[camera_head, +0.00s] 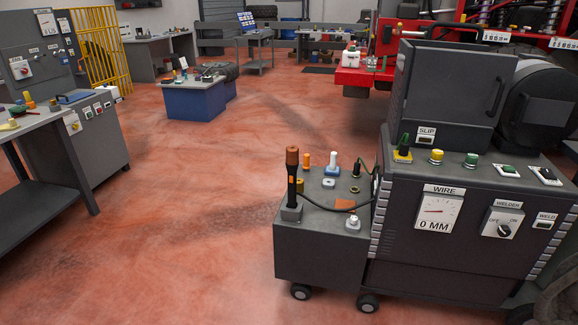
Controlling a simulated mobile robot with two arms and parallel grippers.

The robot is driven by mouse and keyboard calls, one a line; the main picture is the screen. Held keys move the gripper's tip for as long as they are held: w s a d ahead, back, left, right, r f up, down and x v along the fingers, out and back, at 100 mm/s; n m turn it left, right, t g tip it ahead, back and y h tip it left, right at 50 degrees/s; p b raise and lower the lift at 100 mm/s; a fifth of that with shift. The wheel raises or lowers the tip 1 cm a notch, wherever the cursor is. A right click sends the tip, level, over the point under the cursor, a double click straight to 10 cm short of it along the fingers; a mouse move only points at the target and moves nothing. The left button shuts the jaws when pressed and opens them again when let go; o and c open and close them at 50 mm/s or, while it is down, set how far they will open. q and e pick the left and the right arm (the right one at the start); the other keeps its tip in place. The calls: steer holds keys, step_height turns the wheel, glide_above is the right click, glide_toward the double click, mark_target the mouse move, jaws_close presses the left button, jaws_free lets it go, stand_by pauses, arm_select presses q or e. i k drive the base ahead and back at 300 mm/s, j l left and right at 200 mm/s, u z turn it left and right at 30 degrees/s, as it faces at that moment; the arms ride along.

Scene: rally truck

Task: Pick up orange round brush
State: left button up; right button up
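I cannot pick out an orange round brush for certain. A small upright orange object (306,160) stands on the low grey side box of the welding machine; it is too small to tell what it is. A flat orange piece (345,205) lies on the same box. An orange-brown knob-like object (29,100) stands on the workbench at the left edge. Neither of my grippers shows in the head view.
The grey welding machine (440,255) fills the right front, with a dark torch (291,185) upright on its wheeled side box (320,255). A grey workbench (45,125) is at left. A blue-sided low table (195,103) stands farther back. The red floor between is clear.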

mark_target(306, 166)
steer(key=i+l, duration=0.65)
steer(key=i, duration=0.2)
steer(key=i+j+u, duration=0.35)
steer(key=u, duration=0.15)
steer(key=i+j+u, duration=0.25)
steer(key=i+u, duration=0.25)
steer(key=i+j+u, duration=0.1)
steer(key=i+u, duration=0.35)
steer(key=i+j+u, duration=0.15)
steer(key=i+u, duration=0.15)
steer(key=i, duration=0.6)
steer(key=i+l+z, duration=0.1)
steer(key=i+z, duration=0.3)
steer(key=i+l+z, duration=0.1)
steer(key=z, duration=0.35)
steer(key=i+j+z, duration=0.1)
steer(key=i+z, duration=0.3)
steer(key=i+j+z, duration=0.15)
steer(key=z, duration=0.25)
steer(key=i, duration=0.05)
